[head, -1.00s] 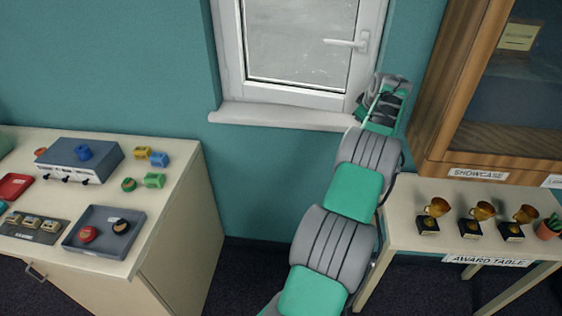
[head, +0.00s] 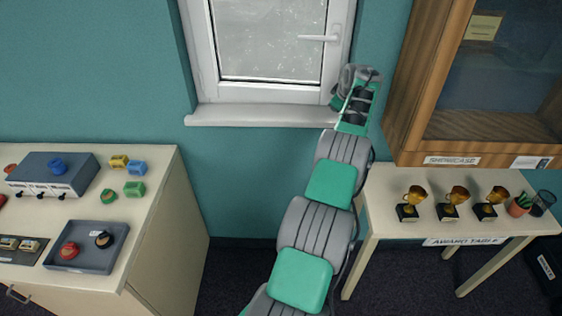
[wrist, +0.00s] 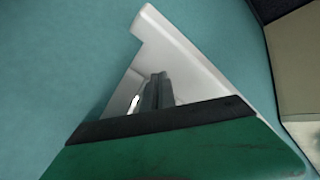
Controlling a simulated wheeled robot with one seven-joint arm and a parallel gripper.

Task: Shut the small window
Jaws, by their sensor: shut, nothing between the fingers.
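The small window (head: 268,78) has a white frame and a frosted pane and sits in the teal wall above a white sill (head: 262,116). Its white handle (head: 318,38) lies level on the right side of the sash. I cannot tell from here whether the sash stands slightly ajar. My gripper (head: 358,76) is at the lower right corner of the window, beside the frame and below the handle. In the wrist view its grey fingers (wrist: 155,92) are together and empty, in front of a white edge (wrist: 185,62). Whether they touch the window is hidden.
A wooden showcase (head: 401,98) stands close to the right of my gripper. Below it is the award table (head: 385,228) with several gold trophies (head: 452,203). A cabinet (head: 165,215) with a grey tray (head: 84,262) and small coloured parts stands at the left. Bare wall lies under the sill.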

